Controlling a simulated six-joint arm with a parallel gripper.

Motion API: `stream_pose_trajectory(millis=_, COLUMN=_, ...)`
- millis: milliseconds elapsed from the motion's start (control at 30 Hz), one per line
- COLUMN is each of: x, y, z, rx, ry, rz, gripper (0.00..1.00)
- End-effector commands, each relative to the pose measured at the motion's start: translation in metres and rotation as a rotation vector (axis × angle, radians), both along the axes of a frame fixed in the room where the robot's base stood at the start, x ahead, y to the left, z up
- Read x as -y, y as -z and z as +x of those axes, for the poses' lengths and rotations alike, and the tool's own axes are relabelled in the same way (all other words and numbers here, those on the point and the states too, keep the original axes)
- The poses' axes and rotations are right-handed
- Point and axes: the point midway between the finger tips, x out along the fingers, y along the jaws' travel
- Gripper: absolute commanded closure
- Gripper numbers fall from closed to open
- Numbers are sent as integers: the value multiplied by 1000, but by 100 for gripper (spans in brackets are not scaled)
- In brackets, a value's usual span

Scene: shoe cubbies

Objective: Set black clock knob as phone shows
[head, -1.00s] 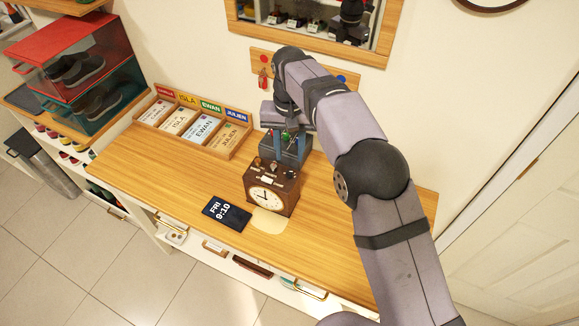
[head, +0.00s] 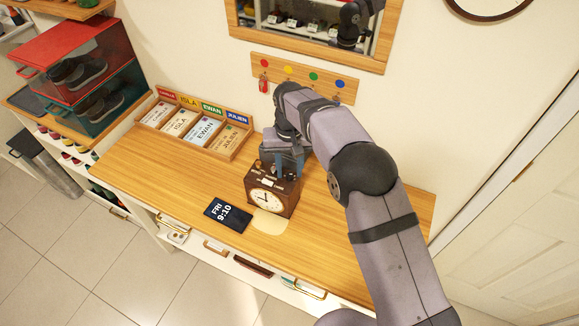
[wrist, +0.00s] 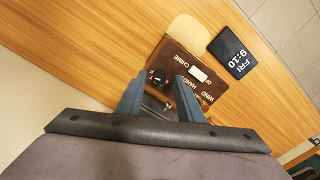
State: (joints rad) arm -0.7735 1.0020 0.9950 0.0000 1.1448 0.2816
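The brown clock (head: 283,200) stands upright on the wooden counter, its white dial facing the front; the hands are too small to read exactly. In the wrist view, the clock's top (wrist: 180,62) carries a black knob (wrist: 157,76), a white switch (wrist: 198,74) and lettering including CHIME, HAND and WIND. The phone (head: 228,214) lies flat, left of the clock, showing FRI 9:10; it also shows in the wrist view (wrist: 232,53). My gripper (wrist: 159,80) is open above the clock's top, the black knob appearing between its fingertips. Whether they touch it is unclear. My gripper (head: 282,170) partly hides the clock's top.
A wooden card tray (head: 200,127) with name labels sits at the counter's back left. A peg board (head: 300,80) hangs on the wall behind. Shoe boxes (head: 85,75) stand at the far left. The counter left of the phone is clear.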

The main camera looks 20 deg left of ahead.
Motion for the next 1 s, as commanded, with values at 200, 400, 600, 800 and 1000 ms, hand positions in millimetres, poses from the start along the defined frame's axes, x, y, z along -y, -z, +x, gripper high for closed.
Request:
stream_pose_trajectory(millis=200, x=0, y=9, z=0, rx=0, ry=0, rz=0, gripper=66)
stream_pose_trajectory(millis=400, x=0, y=9, z=0, rx=0, ry=0, rz=0, gripper=66)
stream_pose_trajectory(millis=600, x=0, y=9, z=0, rx=0, ry=0, rz=0, gripper=100)
stream_pose_trajectory(millis=800, x=0, y=10, z=0, rx=1, ry=33, rz=0, gripper=100)
stream_pose_trajectory(millis=1000, x=0, y=9, z=0, rx=1, ry=132, rz=0, gripper=100)
